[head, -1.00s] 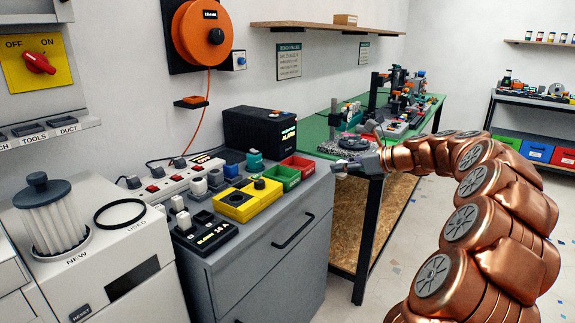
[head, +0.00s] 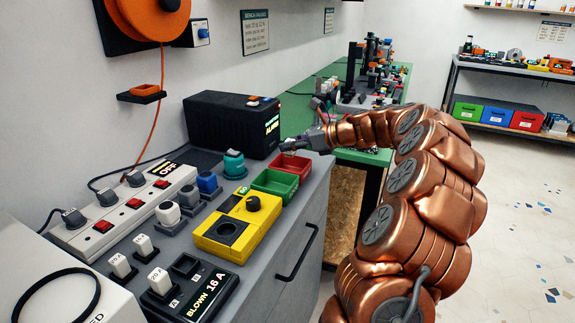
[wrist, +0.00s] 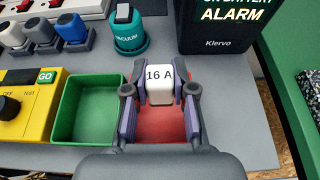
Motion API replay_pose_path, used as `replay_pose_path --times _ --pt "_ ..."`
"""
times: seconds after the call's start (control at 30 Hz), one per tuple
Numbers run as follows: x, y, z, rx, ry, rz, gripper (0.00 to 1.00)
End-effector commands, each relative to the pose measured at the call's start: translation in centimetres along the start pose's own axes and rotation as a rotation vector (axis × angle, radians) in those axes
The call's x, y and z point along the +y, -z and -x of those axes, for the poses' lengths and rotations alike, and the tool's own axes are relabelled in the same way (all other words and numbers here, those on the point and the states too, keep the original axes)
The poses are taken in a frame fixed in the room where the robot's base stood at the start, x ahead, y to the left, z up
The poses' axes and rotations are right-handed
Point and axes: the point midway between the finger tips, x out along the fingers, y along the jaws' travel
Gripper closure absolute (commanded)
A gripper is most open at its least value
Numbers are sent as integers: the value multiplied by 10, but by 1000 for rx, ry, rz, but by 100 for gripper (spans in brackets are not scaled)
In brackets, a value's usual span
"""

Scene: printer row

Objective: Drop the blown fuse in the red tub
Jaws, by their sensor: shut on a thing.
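My gripper (wrist: 160,92) is shut on a white fuse (wrist: 159,86) marked 16 A, held upright between the fingertips in the wrist view. Below the fingers is the red tub (wrist: 162,130), whose sides are partly hidden by them. In the head view my gripper (head: 290,145) is over the far part of the red tub (head: 295,166), on the grey cabinet top. How high the fuse is above the tub floor I cannot tell. A black fuse block (head: 196,287) reads BLOWN 16 A and has an open slot.
The green tub (head: 274,184) adjoins the red one. A yellow tester (head: 237,225), several plugs on a power strip (head: 125,205), a teal vacuum plug (head: 234,165) and a black alarm box (head: 232,122) stand close by. A green bench (head: 300,107) is behind.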

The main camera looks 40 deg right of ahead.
Motion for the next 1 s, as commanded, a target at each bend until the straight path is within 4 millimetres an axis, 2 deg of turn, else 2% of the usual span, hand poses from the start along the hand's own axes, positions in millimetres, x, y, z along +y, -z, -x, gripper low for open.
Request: replay_pose_path --times 0.1,0.33,0.57,0.93,0.97,1.0 --pt "1 15 -6 -1 -4 -3 100" --pt "2 28 -12 0 -5 -3 100" --pt "1 54 -23 1 -3 -3 100" --pt "1 57 -24 0 -2 -2 100" --pt "1 57 -24 0 -2 -2 74" --pt "1 57 -24 0 -2 -2 70"
